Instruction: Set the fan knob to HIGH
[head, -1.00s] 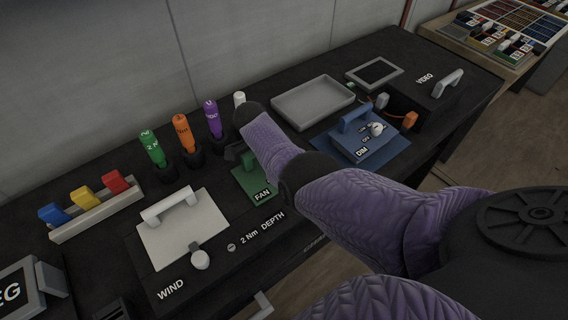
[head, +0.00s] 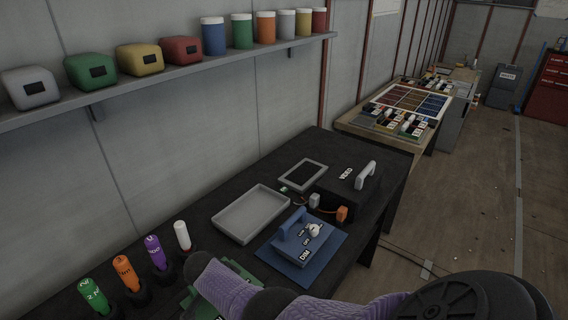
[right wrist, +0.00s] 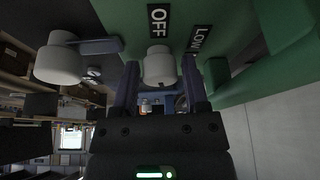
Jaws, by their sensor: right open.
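The fan knob (right wrist: 158,66) is a white cylinder on a green panel (right wrist: 120,16) in the right wrist view. An OFF label shows just above it, and a LOW label is up and to its right. My right gripper (right wrist: 160,78) is open, with one dark finger on each side of the knob. I cannot tell whether the fingers touch it. Where the knob points is unclear, and no HIGH label is readable. In the head view my purple-sleeved right arm covers most of the green fan panel (head: 190,302), including the knob. My left gripper is out of view.
Another white knob (right wrist: 58,62) is left in the wrist view. In the head view, upright drivers (head: 128,272) stand left of my arm. A grey tray (head: 232,238), blue DIM box (head: 290,250) and black VIDEO box (head: 335,190) lie beyond. A shelf (head: 150,77) runs along the wall.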

